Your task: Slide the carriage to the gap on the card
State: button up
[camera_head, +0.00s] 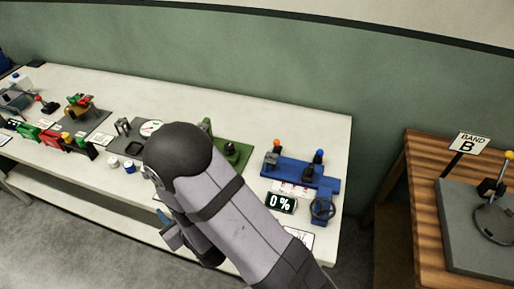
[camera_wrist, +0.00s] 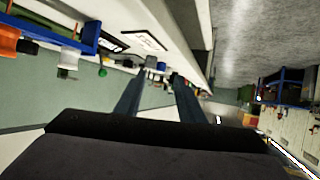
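A blue fixture (camera_head: 302,175) stands at the right end of the white bench, with an orange-topped post, a blue-topped post and a handwheel (camera_head: 322,209). I cannot tell which part is the carriage. A display (camera_head: 281,203) in front of it reads 0 %. A white card (camera_head: 299,237) lies at the bench's front edge; its marks are too small to read and my arm partly covers it. My gripper (camera_wrist: 157,76) shows two fingers apart with nothing between them. It is off the front of the bench, left of the blue fixture. The wrist view looks along the bench, upside down.
Other devices stand along the bench (camera_head: 330,130): a green base (camera_head: 236,154), a round dial (camera_head: 151,128) and small levers farther left. A wooden table (camera_head: 421,170) with a "BAND B" sign (camera_head: 468,143) and a grey plate stands at right. My arm hides the bench middle.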

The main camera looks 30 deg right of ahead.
aim_at(310, 169)
jog(key=w+d+r+m+t+h+p, duration=0.15)
jog(key=d+r+m+h, duration=0.3)
jog(key=d, duration=0.45)
jog(key=w+d+r+m+t+h, duration=0.2)
jog(key=d+r+m+h, duration=0.2)
jog(key=d+r+m, duration=0.3)
jog(key=s+d+f+m+g+h+b, duration=0.1)
jog(key=s+d+f+g+h, duration=0.1)
jog(key=d, duration=0.6)
jog(key=s+d+f+m+g+h+b, duration=0.1)
jog(key=s+d+f+g+h, duration=0.1)
jog(key=s+d+f, duration=0.3)
jog(key=s+d+f+m+g+h, duration=0.1)
jog(key=s+d+f+g, duration=0.3)
jog(key=d, duration=0.8)
jog(key=shift+s+m+g+h+b, duration=0.3)
jog(key=shift+m+g+h+b, duration=0.1)
jog(key=shift+h, duration=0.35)
jog(key=shift+p+x, duration=0.6)
jog(key=shift+x, duration=3.1)
jog(key=shift+a, duration=0.1)
jog(key=shift+c, duration=0.5)
